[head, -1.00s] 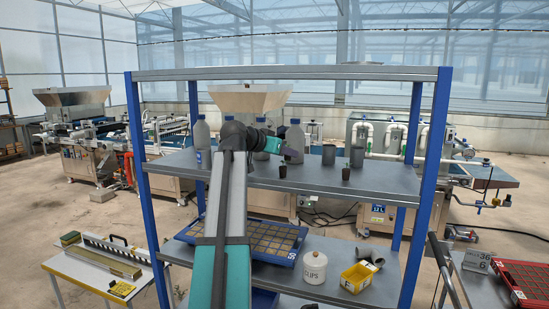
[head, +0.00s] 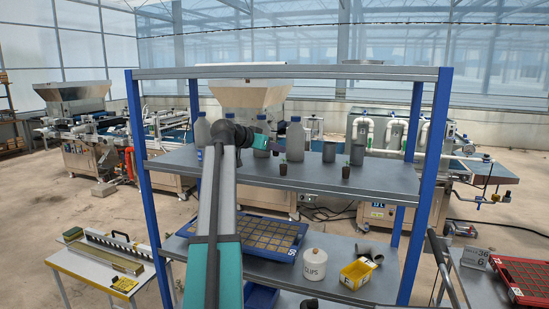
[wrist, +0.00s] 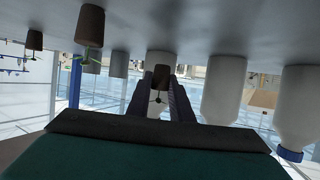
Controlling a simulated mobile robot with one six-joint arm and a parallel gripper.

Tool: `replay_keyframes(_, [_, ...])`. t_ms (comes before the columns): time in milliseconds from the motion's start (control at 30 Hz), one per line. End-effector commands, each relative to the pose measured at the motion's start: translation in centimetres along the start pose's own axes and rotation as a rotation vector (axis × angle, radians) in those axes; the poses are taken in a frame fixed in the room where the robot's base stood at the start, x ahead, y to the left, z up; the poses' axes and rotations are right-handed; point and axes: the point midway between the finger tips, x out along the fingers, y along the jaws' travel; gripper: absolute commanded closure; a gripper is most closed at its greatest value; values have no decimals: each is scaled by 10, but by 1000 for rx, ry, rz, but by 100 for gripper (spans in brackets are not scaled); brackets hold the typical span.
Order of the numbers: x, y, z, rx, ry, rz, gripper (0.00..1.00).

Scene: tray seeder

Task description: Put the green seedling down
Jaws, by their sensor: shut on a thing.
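The green seedling (wrist: 158,99) sticks out of a small dark brown pot (wrist: 160,76) in the wrist view, which is upside down. My gripper (wrist: 160,97) is shut on that pot, one dark finger on each side. The pot appears raised a little off the grey shelf (wrist: 190,25). In the head view my gripper (head: 283,149) is over the upper shelf (head: 315,177), in front of the bottles; I cannot make out the held seedling there. Two other potted seedlings stand on this shelf, one near my gripper (head: 283,168) and one further right (head: 346,171).
Several grey bottles (head: 295,135) and two dark cups (head: 357,154) stand along the back of the upper shelf. Blue posts (head: 428,190) frame the rack. The shelf's right part is clear.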

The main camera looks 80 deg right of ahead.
Motion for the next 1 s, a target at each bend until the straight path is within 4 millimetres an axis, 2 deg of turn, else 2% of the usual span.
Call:
replay_keyframes(67, [2,-8,-2,-1,0,-1,100])
replay_keyframes(500, [14,-5,30,1,0,1,100])
replay_keyframes(1000, [17,-6,36,1,0,1,100])
